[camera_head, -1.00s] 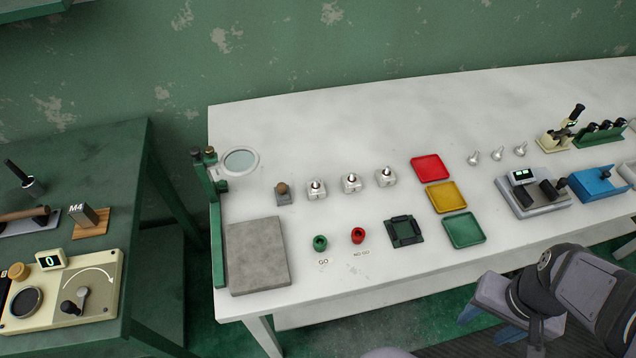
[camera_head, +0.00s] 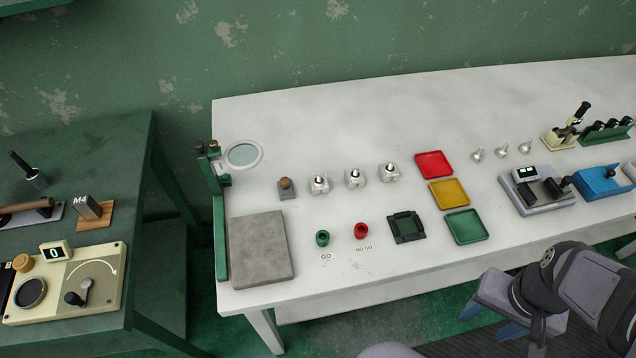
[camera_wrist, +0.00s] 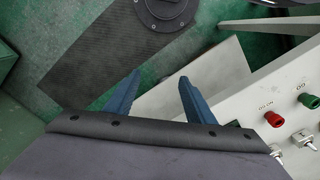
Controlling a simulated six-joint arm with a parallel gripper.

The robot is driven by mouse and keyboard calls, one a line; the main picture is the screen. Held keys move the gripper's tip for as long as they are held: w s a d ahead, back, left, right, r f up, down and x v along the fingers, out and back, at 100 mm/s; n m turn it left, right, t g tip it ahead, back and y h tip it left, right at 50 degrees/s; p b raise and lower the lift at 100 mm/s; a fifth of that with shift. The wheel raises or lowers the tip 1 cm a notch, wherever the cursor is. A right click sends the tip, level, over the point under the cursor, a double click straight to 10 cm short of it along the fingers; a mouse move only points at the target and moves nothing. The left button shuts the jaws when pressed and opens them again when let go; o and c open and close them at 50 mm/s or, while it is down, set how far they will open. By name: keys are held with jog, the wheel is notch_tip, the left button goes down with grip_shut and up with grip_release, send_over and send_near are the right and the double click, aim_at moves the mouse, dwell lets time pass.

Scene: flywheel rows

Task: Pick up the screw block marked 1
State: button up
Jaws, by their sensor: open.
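My gripper (camera_head: 490,321) is at the table's front edge, right of and well away from the blocks. In the wrist view, its blue fingers (camera_wrist: 159,82) are apart with nothing between them.
On the white table (camera_head: 300,130), green (camera_head: 322,238) and red (camera_head: 361,231) ring gauges, a dark green fixture (camera_head: 406,227) and red, yellow and green trays (camera_head: 467,226) lie near the blocks. A grey plate (camera_head: 262,249) lies left. The table's back strip is clear.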

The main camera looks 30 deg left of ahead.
jog(key=c, duration=0.5)
jog(key=shift+o, duration=0.2)
